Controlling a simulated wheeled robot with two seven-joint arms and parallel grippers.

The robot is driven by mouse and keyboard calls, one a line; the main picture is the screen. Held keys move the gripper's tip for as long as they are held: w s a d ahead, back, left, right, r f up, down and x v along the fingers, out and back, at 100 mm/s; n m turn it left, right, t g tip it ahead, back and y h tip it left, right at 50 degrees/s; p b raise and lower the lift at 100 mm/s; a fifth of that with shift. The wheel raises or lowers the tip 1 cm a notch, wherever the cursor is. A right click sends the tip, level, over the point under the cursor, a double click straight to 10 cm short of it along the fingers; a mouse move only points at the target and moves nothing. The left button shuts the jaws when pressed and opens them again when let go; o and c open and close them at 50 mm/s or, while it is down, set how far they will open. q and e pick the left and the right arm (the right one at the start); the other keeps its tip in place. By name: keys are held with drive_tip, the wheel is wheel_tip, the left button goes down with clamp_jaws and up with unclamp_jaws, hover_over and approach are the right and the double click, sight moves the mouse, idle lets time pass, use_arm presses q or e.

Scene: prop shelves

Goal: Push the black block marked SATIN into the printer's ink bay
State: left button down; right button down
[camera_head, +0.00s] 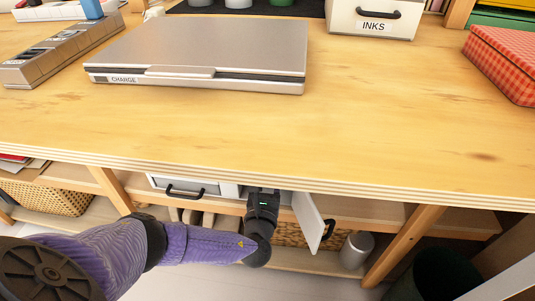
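My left arm comes in from the left, and my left gripper (263,196) reaches under the table's front edge. Its fingertips are partly hidden by the edge and point into a white unit (222,188) on the shelf below. That unit has a black-handled drawer front (180,184) at left and a white door (308,220) standing open just right of the gripper. It may be the printer, but no label on it shows. I cannot make out the black SATIN block; the unit's inside is hidden. My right gripper is not in view.
The wooden tabletop (360,120) overhangs the shelf. On it are a silver flat case (200,45) marked CHARGE, a white INKS box (372,18) and a red checked box (505,60). Below are a wicker basket (45,196), a metal canister (356,249) and a dark bin (435,278).

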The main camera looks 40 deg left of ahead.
use_arm(q)
drive_tip(key=shift+x, duration=1.05)
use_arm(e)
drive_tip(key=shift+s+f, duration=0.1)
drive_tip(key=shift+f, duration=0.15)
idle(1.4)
use_arm(q)
drive_tip(key=shift+w+a+r, duration=0.1)
drive_tip(key=shift+w+r, duration=0.05)
idle(1.1)
unclamp_jaws()
drive_tip(key=shift+p+v, duration=0.6)
drive_tip(key=shift+v, duration=0.95)
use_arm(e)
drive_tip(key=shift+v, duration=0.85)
use_arm(q)
drive_tip(key=p+v, duration=0.3)
drive_tip(key=v, duration=0.4)
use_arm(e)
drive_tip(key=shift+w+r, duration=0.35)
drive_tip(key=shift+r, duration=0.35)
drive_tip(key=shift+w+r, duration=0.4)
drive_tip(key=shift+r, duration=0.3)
